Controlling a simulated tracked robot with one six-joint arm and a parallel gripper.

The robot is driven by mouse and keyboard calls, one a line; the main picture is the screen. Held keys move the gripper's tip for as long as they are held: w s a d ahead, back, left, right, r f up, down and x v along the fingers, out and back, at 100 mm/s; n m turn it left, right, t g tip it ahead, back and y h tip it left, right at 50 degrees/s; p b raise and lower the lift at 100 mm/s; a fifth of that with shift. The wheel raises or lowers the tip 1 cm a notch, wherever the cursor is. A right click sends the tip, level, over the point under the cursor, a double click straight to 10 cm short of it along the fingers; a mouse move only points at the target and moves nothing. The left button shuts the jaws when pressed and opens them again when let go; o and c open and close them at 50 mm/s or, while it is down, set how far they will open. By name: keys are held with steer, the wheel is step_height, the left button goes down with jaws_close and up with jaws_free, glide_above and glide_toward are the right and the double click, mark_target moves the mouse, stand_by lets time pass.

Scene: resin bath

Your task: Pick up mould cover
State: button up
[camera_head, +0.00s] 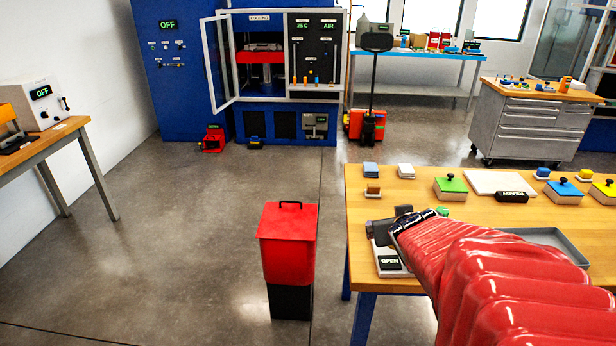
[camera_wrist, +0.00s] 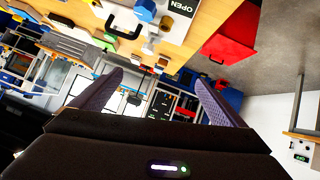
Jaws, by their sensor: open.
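Three mould blocks with coloured covers and dark knobs sit on the wooden table in the head view: a green cover (camera_head: 451,185), a blue cover (camera_head: 565,188) and a yellow cover (camera_head: 606,188). I cannot tell which cover the task means. My gripper (camera_wrist: 160,78) is open, with nothing between its two fingers in the wrist view. In the head view my gripper (camera_head: 385,230) is by the table's left edge, near the device reading OPEN (camera_head: 390,262), to the left of the covers and apart from them. My red-sleeved arm hides part of the table.
The wooden table (camera_head: 400,190) also holds a white plate (camera_head: 497,182), small blocks (camera_head: 372,189) and a grey tray (camera_head: 570,243). A red lidded bin (camera_head: 287,240) stands left of the table. A blue press (camera_head: 265,70) is behind. The floor between is clear.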

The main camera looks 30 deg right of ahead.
steer(key=shift+t, duration=0.6)
steer(key=d+f, duration=0.1)
steer(key=d, duration=0.1)
steer(key=s+d+f, duration=0.1)
steer(key=d, duration=0.2)
steer(key=s+d+f, duration=0.1)
steer(key=d, duration=0.2)
steer(key=shift+s+d, duration=0.1)
steer(key=s+d+f+m+t, duration=0.1)
steer(key=s+d+f+t, duration=0.1)
steer(key=s+d+f, duration=0.2)
steer(key=shift+s+d+f+y, duration=0.15)
steer(key=shift+s+y, duration=0.15)
steer(key=shift+s, duration=0.3)
steer(key=shift+w, duration=0.1)
steer(key=shift+x, duration=4.25)
